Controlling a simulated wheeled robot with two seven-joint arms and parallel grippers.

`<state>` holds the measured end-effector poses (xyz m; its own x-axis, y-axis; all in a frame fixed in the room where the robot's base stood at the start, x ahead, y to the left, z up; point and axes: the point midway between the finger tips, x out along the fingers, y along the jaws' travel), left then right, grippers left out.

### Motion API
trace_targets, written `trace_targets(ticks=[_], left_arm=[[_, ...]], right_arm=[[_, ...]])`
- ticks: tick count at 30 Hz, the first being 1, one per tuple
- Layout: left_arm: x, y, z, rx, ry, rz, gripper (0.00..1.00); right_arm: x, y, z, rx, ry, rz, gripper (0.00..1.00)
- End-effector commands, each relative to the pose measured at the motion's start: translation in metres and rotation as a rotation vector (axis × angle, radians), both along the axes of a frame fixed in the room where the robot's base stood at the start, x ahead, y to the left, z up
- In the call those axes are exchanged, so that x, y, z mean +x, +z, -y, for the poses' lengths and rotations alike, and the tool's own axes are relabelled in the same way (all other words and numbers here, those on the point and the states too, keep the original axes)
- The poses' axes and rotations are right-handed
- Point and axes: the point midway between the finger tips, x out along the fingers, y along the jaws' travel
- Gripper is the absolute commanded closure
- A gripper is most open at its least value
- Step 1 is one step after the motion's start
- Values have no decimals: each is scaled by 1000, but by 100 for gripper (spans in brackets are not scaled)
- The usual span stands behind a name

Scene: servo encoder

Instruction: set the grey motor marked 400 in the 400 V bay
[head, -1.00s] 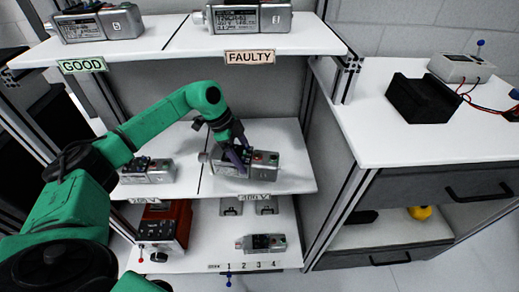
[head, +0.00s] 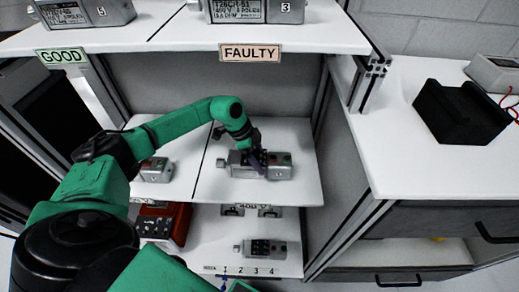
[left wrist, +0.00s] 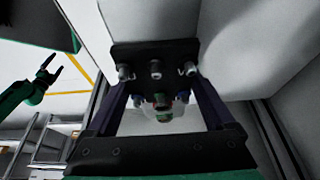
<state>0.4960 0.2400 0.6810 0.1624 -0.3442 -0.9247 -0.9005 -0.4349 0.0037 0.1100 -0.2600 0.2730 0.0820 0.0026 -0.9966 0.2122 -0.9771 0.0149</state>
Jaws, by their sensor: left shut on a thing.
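My left gripper (head: 257,160) is shut on a grey motor (head: 281,173) at the right bay of the middle shelf (head: 300,190). The label below this bay reads about 400 V (head: 256,207). The motor lies lengthwise, and I cannot tell whether it rests on the shelf or is just above it. Its marking is not readable. In the left wrist view the fingers stand on both sides of the motor's dark terminal plate (left wrist: 155,55). My right gripper (left wrist: 62,65) shows at the left of that view, open and empty.
Another grey motor (head: 157,170) lies in the left bay, past a dark dividing line. On the bottom shelf are a red device (head: 165,222) and a small grey motor (head: 262,248). Motors stand above, over the GOOD (head: 62,56) and FAULTY (head: 250,53) labels. A black block (head: 462,112) is on the right counter.

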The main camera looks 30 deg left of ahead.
Motion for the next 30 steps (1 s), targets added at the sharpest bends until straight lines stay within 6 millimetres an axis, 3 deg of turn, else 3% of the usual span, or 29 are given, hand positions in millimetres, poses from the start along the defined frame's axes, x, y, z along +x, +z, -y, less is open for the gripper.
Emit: trace_targets(ticks=[8, 9, 17, 20, 30], left_arm=[[2, -9, 1, -4, 0, 8, 100], [0, -12, 0, 1, -1, 1, 1], [0, -11, -1, 1, -1, 1, 0], [-1, -1, -5, 2, -1, 3, 0], [-15, 79, -34, 1, 1, 5, 0]], right_arm=[[5, 0, -1, 1, 0, 9, 0], [5, -1, -1, 1, 1, 9, 0], [5, -1, -1, 1, 1, 10, 0], [5, 1, -1, 2, 1, 10, 0], [5, 5, -1, 2, 1, 9, 0]])
